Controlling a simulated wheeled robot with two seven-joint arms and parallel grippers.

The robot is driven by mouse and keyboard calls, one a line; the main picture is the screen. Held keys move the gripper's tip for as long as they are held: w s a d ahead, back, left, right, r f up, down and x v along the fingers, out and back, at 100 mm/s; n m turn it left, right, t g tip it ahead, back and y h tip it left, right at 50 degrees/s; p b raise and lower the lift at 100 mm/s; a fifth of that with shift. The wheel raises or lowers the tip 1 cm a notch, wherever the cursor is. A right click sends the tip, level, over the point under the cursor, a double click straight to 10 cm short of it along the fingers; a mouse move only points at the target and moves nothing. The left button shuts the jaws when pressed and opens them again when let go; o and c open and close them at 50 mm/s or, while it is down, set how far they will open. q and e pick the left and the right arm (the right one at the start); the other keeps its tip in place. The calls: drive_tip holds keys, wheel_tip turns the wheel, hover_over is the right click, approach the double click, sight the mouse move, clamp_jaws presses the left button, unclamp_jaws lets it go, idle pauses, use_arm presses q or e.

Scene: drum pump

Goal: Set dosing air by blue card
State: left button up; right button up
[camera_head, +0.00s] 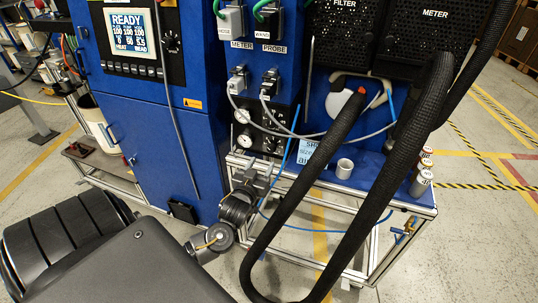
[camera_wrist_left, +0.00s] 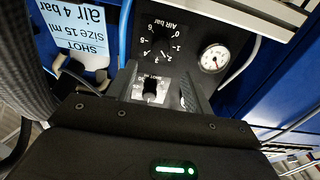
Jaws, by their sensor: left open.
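The blue card (camera_wrist_left: 82,30) shows upside down in the left wrist view and reads shot size 15 ml, air 4 bar. It also shows in the head view (camera_head: 307,151). The shot knob (camera_wrist_left: 150,90) sits nearer my wrist. My left gripper (camera_wrist_left: 163,82) is open, its fingers pointing at the panel near the two knobs. In the head view the left gripper (camera_head: 256,172) is just below the panel. My right gripper is out of view.
A round pressure gauge (camera_wrist_left: 214,58) sits beside the air knob. Thick black hoses (camera_head: 309,190) loop in front of the shelf (camera_head: 372,187) at the right. A grey-white cup (camera_head: 344,168) and small canisters (camera_head: 421,182) stand on it. The blue cabinet (camera_head: 160,135) is left of the gripper.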

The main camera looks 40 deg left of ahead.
sight(270, 149)
use_arm(q)
drive_tip(key=b+x, duration=0.1)
drive_tip(key=x, duration=0.2)
drive_tip(key=b+x, duration=0.1)
drive_tip(key=x, duration=0.1)
drive_tip(key=shift+w+f+b, duration=0.15)
drive_tip(key=shift+f+b, duration=0.15)
drive_tip(key=shift+b+x, duration=0.5)
drive_tip(key=shift+x, duration=0.45)
drive_tip(key=shift+w+a+r, duration=0.2)
drive_tip(key=shift+w, duration=0.2)
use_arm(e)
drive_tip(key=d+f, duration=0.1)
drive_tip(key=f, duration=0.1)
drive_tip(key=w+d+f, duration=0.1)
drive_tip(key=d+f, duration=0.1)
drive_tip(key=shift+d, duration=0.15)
use_arm(q)
drive_tip(key=shift+c, duration=1)
drive_tip(key=c, duration=0.7)
drive_tip(key=shift+c, duration=0.2)
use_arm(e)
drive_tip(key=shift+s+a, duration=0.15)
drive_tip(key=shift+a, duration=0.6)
